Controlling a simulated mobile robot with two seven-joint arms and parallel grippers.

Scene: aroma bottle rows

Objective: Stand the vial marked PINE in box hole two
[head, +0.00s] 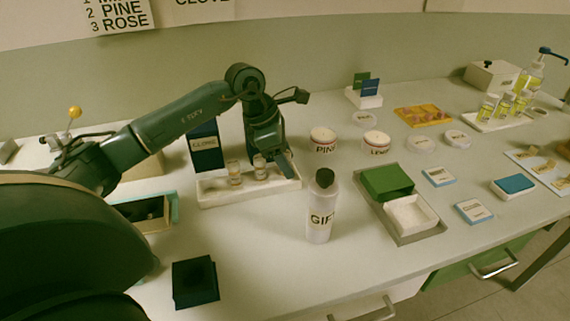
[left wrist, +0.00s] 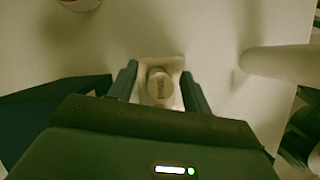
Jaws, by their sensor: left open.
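My left gripper (head: 274,164) points down over the right part of a long white box (head: 248,194). Two small clear vials stand in that box, a left one (head: 234,172) and a right one (head: 260,168) close beside the gripper. In the left wrist view my open fingers (left wrist: 159,76) lie on either side of a round-capped vial (left wrist: 159,86). A wall card (head: 122,14) lists PINE as 2 and ROSE as 3. My right gripper is not in view.
PINE (head: 323,138) and a second labelled jar (head: 376,142) are to the right. A grey tray (head: 410,237) lies farther right.

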